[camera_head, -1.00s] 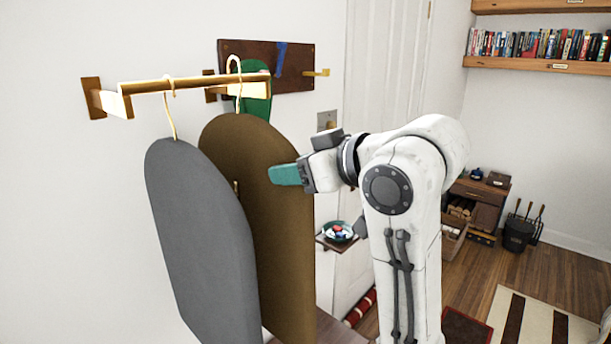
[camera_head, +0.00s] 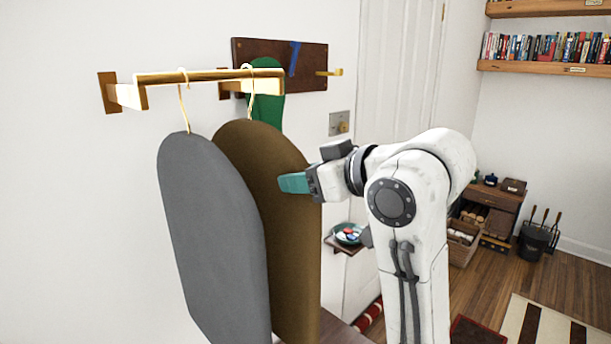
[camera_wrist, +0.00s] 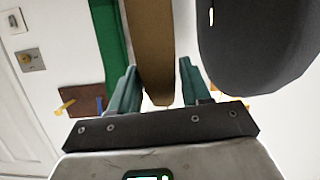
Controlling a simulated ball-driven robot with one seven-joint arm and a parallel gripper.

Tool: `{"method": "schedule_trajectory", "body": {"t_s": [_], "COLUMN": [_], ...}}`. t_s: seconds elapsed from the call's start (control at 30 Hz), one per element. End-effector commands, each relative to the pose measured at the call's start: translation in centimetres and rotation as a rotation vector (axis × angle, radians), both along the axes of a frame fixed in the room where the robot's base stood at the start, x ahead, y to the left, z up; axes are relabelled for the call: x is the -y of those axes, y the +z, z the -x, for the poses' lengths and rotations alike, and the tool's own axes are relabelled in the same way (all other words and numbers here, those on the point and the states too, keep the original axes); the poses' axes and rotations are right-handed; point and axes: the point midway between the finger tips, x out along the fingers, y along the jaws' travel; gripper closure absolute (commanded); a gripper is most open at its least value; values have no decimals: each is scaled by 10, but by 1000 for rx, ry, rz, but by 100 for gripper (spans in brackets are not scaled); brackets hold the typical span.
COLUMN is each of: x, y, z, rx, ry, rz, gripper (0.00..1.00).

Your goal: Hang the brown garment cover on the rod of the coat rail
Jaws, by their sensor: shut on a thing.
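The brown garment cover (camera_head: 295,240) hangs upright below the gold rod (camera_head: 205,76) of the coat rail, right of and behind the grey garment cover (camera_head: 215,235). Its gold hook (camera_head: 250,95) is at the rod near the right end; its top shows just above the rod and seems to lie over it, but I cannot tell whether it bears weight. My gripper (camera_head: 293,183) is at the cover's right edge. In the wrist view, the teal fingers (camera_wrist: 158,85) are on both sides of the brown cover (camera_wrist: 150,40), shut on it. The grey cover (camera_wrist: 255,45) is close beside it.
A small shelf with a bowl (camera_head: 347,233) is below my arm. A drawer cabinet (camera_head: 490,205) and bookshelf (camera_head: 545,65) stand far right.

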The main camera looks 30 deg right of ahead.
Motion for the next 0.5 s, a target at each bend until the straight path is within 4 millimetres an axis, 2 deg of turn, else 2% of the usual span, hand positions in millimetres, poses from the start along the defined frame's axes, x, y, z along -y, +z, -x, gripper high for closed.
{"method": "schedule_trajectory", "body": {"t_s": [0.03,0.33,0.5], "x": [-1,-1,0], "y": [-5,-3,-4], "z": [-1,0,0], "rx": [-13,-8,-12], "ry": [4,1,1], "rz": [3,1,1], "gripper": [51,23,23]}}
